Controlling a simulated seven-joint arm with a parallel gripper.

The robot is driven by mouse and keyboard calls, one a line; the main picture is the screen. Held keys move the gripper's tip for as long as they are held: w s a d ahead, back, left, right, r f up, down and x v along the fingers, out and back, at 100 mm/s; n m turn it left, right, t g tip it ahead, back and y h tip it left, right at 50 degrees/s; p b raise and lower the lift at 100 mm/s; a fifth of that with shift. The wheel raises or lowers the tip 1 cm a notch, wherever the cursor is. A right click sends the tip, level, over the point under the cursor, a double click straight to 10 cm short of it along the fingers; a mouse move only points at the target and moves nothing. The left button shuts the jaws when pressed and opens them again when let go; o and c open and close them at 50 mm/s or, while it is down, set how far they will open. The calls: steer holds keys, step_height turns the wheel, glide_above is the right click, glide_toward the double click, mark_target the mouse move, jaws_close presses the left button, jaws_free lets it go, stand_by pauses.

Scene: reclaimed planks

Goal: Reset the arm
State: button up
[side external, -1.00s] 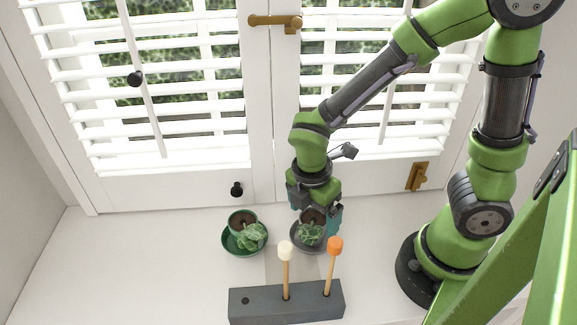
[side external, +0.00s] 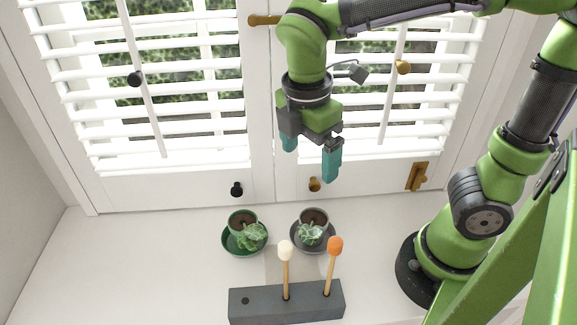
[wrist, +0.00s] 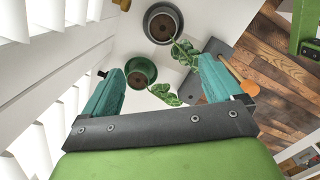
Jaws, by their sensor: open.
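My gripper (side external: 310,160) is open and empty, with teal fingers pointing down, high above the white sill and in front of the shutters. Below it on the sill, a grey pot with a plant (side external: 312,230) stands on a dark grey saucer (side external: 297,244). To its left, a green pot with a plant (side external: 243,232) stands on a green saucer (side external: 228,246). In the wrist view, the fingers (wrist: 165,95) are spread wide with the green pot (wrist: 140,72) and grey pot (wrist: 162,25) beyond them. Nothing lies between the fingertips.
A dark grey block (side external: 262,304) at the front holds a white-tipped stick (side external: 286,268) and an orange-tipped stick (side external: 332,265). White shutters (side external: 180,80) with knobs and a brass latch (side external: 416,176) stand behind. The sill's left part (side external: 130,265) is clear.

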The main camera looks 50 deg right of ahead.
steer(key=d+m+t+y, duration=0.1)
steer(key=m, duration=0.4)
steer(key=d+m+t+y, duration=0.1)
steer(key=m, duration=0.4)
steer(key=s+d+m+t+y, duration=0.1)
steer(key=m+t, duration=0.1)
steer(key=m, duration=0.2)
steer(key=shift+d+m, duration=0.1)
steer(key=shift+m, duration=0.3)
steer(key=d+m+t, duration=0.1)
steer(key=s+d+r+m, duration=0.1)
steer(key=m, duration=0.1)
steer(key=d+m+t, duration=0.1)
steer(key=shift+s+d+r+m+t, duration=0.15)
steer(key=shift+d+r+m+t, duration=0.15)
steer(key=shift+m, duration=0.1)
steer(key=shift+d+r, duration=0.25)
steer(key=shift+d, duration=0.1)
